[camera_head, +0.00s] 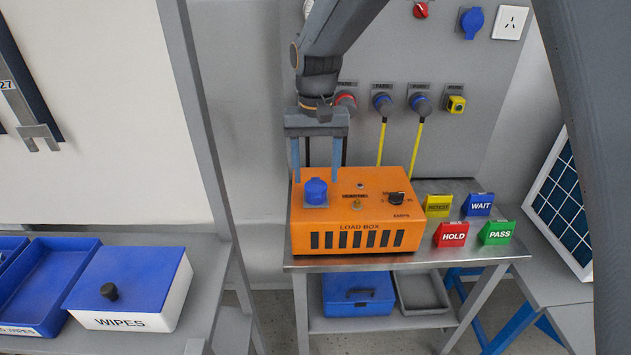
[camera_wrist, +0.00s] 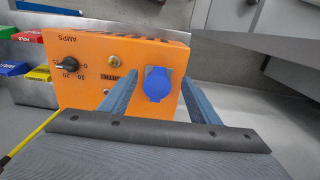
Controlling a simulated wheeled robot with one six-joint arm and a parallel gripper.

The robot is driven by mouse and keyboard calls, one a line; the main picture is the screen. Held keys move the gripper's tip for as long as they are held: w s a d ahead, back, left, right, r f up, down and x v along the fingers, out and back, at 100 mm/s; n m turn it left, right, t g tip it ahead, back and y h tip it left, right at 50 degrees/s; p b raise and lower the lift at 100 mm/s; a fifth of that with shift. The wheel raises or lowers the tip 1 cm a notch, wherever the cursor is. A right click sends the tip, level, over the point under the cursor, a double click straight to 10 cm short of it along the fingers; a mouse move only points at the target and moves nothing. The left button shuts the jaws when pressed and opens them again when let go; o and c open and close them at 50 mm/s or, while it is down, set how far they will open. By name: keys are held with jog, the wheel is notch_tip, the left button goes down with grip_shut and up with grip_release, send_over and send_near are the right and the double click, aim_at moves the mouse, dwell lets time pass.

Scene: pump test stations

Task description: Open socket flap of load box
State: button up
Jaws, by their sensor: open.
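The orange load box (camera_head: 356,225) stands on a metal table in the head view. Its top carries a blue socket flap (camera_head: 316,188) at the left, which looks closed, with a black knob and a small brass fitting further right. My gripper (camera_head: 316,180) hangs over the box's left rear, pointing down, with its two blue-grey fingers apart. In the wrist view the round blue flap (camera_wrist: 158,85) lies between the fingertips of my open gripper (camera_wrist: 156,72). It seems that nothing is gripped. The gap between fingertips and box top is hard to judge.
Yellow, WAIT (camera_head: 479,204), HOLD (camera_head: 451,234) and PASS (camera_head: 497,232) signs stand right of the box. Yellow cables (camera_head: 417,148) hang from wall sockets behind. A blue case (camera_head: 358,294) sits on the lower shelf. A WIPES box (camera_head: 130,285) stands on the left bench.

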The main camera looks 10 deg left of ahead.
aim_at(317, 195)
jog(key=shift+f+p, duration=0.6)
jog(key=shift+f, duration=1.75)
jog(key=c, duration=1.4)
grip_shut()
